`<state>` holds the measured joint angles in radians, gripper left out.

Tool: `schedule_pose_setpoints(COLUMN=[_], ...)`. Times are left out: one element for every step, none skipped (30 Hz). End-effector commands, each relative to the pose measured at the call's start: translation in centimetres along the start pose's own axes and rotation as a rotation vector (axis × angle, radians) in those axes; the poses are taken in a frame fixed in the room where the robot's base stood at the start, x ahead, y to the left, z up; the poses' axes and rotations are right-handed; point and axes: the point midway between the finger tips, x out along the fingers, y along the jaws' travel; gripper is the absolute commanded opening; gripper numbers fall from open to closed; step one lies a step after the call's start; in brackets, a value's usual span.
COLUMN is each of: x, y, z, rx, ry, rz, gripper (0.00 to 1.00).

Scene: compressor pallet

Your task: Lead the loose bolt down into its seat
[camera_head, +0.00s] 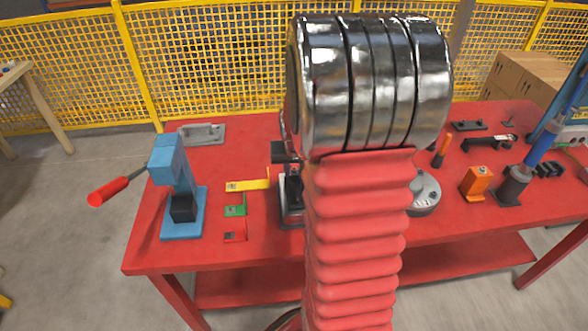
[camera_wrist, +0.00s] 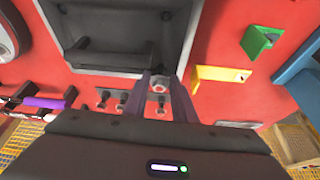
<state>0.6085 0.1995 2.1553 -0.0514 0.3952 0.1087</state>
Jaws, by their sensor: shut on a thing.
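My gripper (camera_wrist: 163,78) is seen in the wrist view with its two dark fingers closed around a small grey bolt (camera_wrist: 160,87) with a reddish mark on its end. The fingers and bolt are over the near edge of a dark grey tray-like base (camera_wrist: 120,63), which carries a black bar. The bolt's lower end and any seat under it are hidden, so I cannot tell whether it touches anything. In the head view, my arm covers most of the gripper, and the dark base (camera_head: 291,217) shows only in part.
Small grey bolt-like pieces (camera_wrist: 102,98) sit beside the base. A yellow bracket (camera_head: 247,185), a green bracket (camera_head: 235,210) and a blue press (camera_head: 182,213) with a red handle stand left on the red table (camera_head: 160,252). An orange block (camera_head: 477,181) stands right.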

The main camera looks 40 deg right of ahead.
Motion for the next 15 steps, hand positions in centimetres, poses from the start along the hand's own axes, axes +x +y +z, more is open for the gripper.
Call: schedule_pose_setpoints(x=[0.08,0.12,0.17,0.21,0.24,0.30,0.34,0.38,0.43,0.47,0.51,0.56,0.61,0.65,0.70], y=[0.00,0.00,0.00,0.00,0.00,0.01,0.00,0.01,0.00,0.00,0.00,0.00,0.00,0.00,0.00], z=[0.04,0.06,0.08,0.10,0.11,0.14,0.15,0.17,0.19,0.20,0.22,0.23,0.25,0.26,0.28], rx=[0.000,0.000,0.000,0.000,0.000,0.000,0.000,0.000,0.000,0.000,0.000,0.000,0.000,0.000,0.000], ry=[0.000,0.000,0.000,0.000,0.000,0.000,0.000,0.000,0.000,0.000,0.000,0.000,0.000,0.000,0.000], rz=[0.000,0.000,0.000,0.000,0.000,0.000,0.000,0.000,0.000,0.000,0.000,0.000,0.000,0.000,0.000], gripper=[0.04,0.04,0.04,0.04,0.04,0.04,0.04,0.04,0.04,0.04,0.04,0.04,0.04,0.04,0.04])
